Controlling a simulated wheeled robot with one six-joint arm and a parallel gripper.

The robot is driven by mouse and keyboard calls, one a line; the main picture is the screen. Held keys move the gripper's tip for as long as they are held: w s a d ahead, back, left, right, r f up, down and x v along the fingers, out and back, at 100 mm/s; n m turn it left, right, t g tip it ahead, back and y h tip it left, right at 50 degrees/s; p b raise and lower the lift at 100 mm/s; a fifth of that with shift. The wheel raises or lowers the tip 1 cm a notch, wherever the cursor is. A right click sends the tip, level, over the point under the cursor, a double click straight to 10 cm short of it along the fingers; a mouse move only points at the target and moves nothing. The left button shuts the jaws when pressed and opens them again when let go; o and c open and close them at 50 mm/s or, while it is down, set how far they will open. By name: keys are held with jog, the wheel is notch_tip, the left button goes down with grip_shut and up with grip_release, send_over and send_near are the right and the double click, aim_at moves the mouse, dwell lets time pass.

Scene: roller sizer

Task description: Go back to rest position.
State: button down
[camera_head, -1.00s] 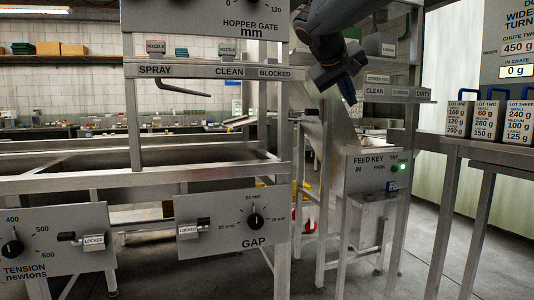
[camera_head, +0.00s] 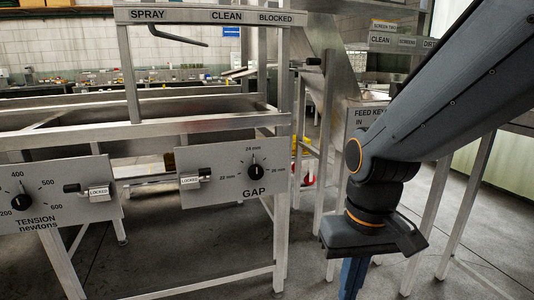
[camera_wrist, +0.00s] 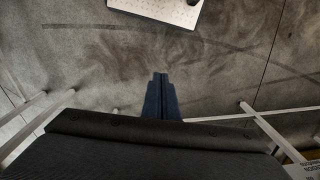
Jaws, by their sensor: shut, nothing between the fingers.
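My gripper (camera_head: 354,280) hangs pointing down at the lower right of the head view, in front of the machine frame, with its fingertips cut off by the bottom edge. In the wrist view my gripper (camera_wrist: 161,80) shows its two blue fingers together, with nothing between them, above the grey floor. My arm comes in from the upper right and hides part of the feed key panel (camera_head: 362,116).
The gap panel (camera_head: 226,186) and the tension panel (camera_head: 62,205) stand left of my gripper, their handles labelled locked. Metal legs (camera_head: 430,225) stand behind and right of my arm. Open floor (camera_wrist: 200,65) lies below my gripper.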

jog(key=s+d+r+m+p, duration=0.1)
jog(key=d+r+p, duration=0.4)
jog(key=p, duration=0.7)
jog(key=shift+r+p, duration=0.35)
jog(key=shift+r, duration=0.3)
jog(key=shift+s, duration=0.1)
